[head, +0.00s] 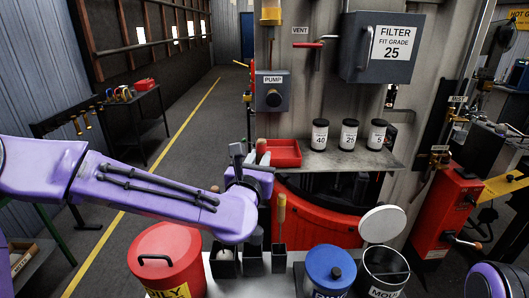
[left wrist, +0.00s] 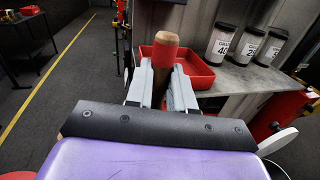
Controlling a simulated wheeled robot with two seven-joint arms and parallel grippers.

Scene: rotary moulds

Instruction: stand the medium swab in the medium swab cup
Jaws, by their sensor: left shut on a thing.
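My left gripper (head: 263,155) is shut on an upright wooden handle (left wrist: 165,55), which appears to be the medium swab. Its reddish-brown upper part stands between the fingers in the left wrist view; its lower end is hidden. The gripper is above and behind the small dark cups, near the red tray. Three dark square cups stand in a row on the front bench: a left one (head: 224,264), a middle one (head: 252,264) and a right one (head: 279,262). A yellow-handled swab (head: 282,212) stands in the right cup. Labels for cup size cannot be read. My right gripper is out of view.
A red bin (head: 166,262) stands left of the cups, a blue-lidded can (head: 330,268) and an open dark can (head: 385,268) right. A red drum (head: 318,208) is below the shelf.

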